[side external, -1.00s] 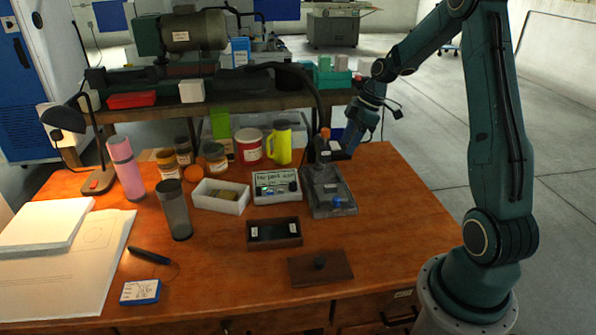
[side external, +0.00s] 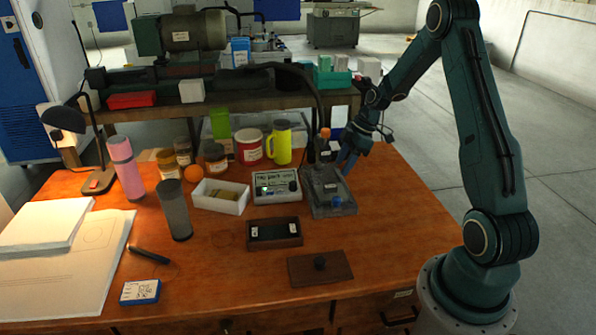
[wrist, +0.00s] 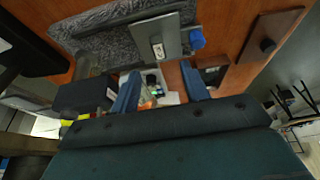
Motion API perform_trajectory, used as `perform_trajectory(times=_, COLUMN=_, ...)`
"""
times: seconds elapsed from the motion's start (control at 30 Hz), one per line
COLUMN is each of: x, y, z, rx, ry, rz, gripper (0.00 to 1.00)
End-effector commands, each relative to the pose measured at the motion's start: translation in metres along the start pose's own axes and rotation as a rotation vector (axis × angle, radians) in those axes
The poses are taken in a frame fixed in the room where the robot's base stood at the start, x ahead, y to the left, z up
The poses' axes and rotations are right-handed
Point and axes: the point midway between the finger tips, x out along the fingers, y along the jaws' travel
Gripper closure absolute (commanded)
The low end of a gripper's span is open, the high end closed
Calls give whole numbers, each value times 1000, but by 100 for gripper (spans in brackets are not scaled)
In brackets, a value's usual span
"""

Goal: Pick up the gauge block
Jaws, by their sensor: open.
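A small pale block (wrist: 158,50), which looks like the gauge block, lies on the flat steel plate (wrist: 172,30) of the dark stone-based stand (side external: 322,208). In the side view it is a tiny pale spot (side external: 330,187) on the stand. My gripper (side external: 346,164) hangs at the stand's back right edge, tilted, above and apart from the block. In the wrist view my gripper (wrist: 160,72) shows two blue fingers spread wide with nothing held. The block is beyond the fingertips there.
An open wooden case (side external: 274,244) with a dark inside sits in front of the stand, its knobbed wooden lid (side external: 335,272) nearer the front edge. A readout box (side external: 277,187) stands left of the stand. The stand has a blue knob (wrist: 197,38). The table's right side is clear.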

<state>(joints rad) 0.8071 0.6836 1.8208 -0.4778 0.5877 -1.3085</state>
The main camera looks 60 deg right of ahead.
Motion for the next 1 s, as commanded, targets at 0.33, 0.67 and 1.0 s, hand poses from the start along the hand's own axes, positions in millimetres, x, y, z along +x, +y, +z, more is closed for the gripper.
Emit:
perform_trajectory(times=0.33, x=28, y=0, z=0, rx=0, ry=0, rz=0, gripper=55)
perform_trajectory(times=0.67, x=38, y=0, z=0, rx=0, ry=0, rz=-3, gripper=55)
perform_trajectory(times=1.0, x=74, y=1, z=0, rx=-1, ry=0, rz=-2, gripper=55)
